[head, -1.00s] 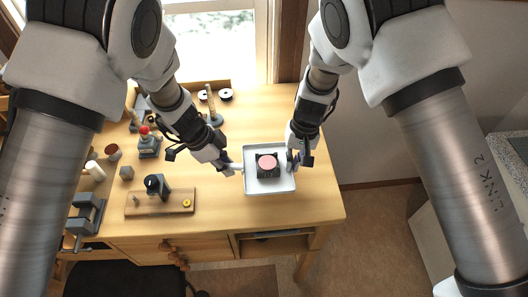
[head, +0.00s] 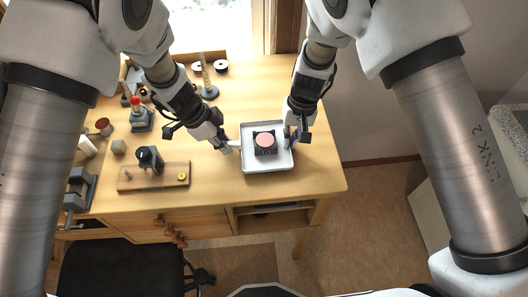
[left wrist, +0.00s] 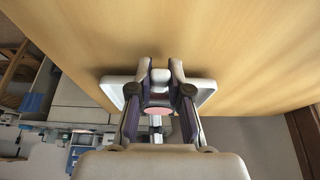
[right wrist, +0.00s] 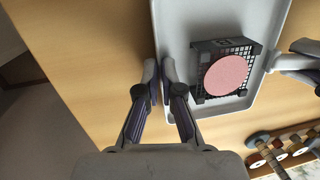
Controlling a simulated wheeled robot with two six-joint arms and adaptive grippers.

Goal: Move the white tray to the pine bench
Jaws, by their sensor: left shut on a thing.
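The white tray (head: 251,166) lies level over the wooden desk near its right end; I cannot tell if it touches the desktop. It carries a black lattice box with a pink round top (head: 265,141). My left gripper (head: 231,147) is shut on the tray's left wall; the left wrist view shows its fingers (left wrist: 160,75) on the tray edge. My right gripper (head: 290,140) is at the tray's right wall. No separate pine bench can be told apart.
A wooden board with a black device (head: 150,160), a red-topped item (head: 138,112) and a grey vise (head: 80,188) stand on the desk's left. Spools (head: 208,88) stand at the back. A black chair (head: 120,268) is in front. Floor right of the desk is clear.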

